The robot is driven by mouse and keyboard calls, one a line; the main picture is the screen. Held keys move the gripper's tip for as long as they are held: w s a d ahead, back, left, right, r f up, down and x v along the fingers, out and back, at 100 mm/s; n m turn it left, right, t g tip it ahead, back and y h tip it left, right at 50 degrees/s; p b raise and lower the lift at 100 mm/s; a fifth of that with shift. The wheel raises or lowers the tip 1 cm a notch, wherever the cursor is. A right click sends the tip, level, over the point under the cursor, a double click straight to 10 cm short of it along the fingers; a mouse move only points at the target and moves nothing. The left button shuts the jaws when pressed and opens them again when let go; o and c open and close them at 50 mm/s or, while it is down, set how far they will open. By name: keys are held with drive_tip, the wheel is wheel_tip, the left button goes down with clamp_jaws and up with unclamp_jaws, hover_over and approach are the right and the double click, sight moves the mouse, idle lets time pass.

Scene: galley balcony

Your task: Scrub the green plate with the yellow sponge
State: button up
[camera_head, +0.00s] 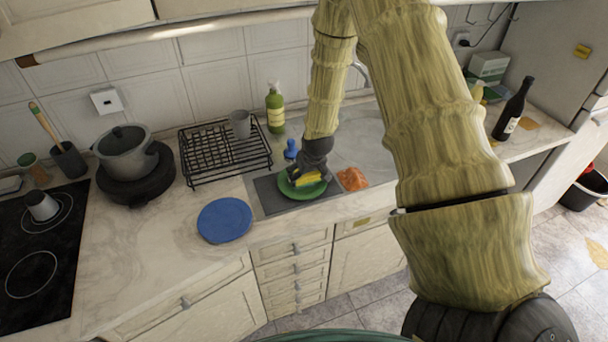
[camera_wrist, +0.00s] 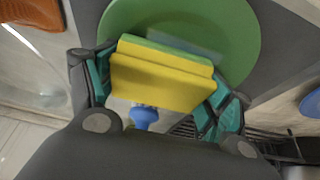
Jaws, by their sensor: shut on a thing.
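The green plate (camera_head: 288,190) lies flat on a dark grey mat (camera_head: 268,199) near the counter's front edge; it also shows in the wrist view (camera_wrist: 237,40). My gripper (camera_head: 307,173) is over the plate, shut on the yellow sponge (camera_head: 312,179). In the wrist view the sponge (camera_wrist: 160,82) sits between the two teal-padded fingers of my gripper (camera_wrist: 158,92), with a green layer along its far edge. The sponge is over the plate, at its right part in the head view. I cannot tell whether it touches the plate.
An orange cloth-like thing (camera_head: 352,179) lies right of the mat. A blue plate (camera_head: 225,220) is at the left front. A black dish rack (camera_head: 226,165), a green bottle (camera_head: 275,110) and a small blue item (camera_head: 291,150) stand behind. A dark bottle (camera_head: 511,112) is far right.

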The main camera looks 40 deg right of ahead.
drive_tip(key=shift+d+r+p, duration=0.15)
drive_tip(key=shift+r+p, duration=0.4)
drive_tip(key=shift+r, duration=0.2)
drive_tip(key=shift+r+p, duration=0.95)
drive_tip(key=shift+r, duration=0.7)
drive_tip(key=shift+a, duration=0.2)
